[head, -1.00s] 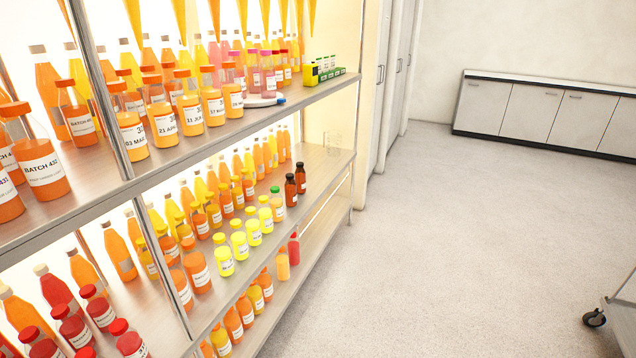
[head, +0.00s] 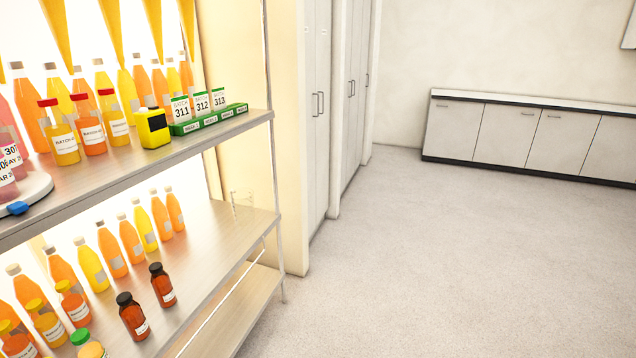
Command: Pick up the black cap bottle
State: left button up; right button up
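In the head view, two dark brown bottles with black caps stand upright near the front of the middle shelf. The nearer black cap bottle (head: 133,318) is at the lower left, and the farther black cap bottle (head: 162,286) is just behind it to the right. Both have small white labels facing the front. Neither of my grippers shows in this view.
The upper shelf (head: 118,170) holds bottles, a yellow device (head: 152,128) and a green rack (head: 208,119) of batch cards. A glass beaker (head: 241,200) stands at the middle shelf's far end. A shelf post (head: 270,150) rises there. Floor (head: 430,260) to the right is clear.

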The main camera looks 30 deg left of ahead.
aim_at(132, 316)
jog(key=u, duration=0.25)
jog(key=i, duration=1.7)
jog(key=u, duration=1.55)
jog(key=i, duration=1)
jog(key=u, duration=1.1)
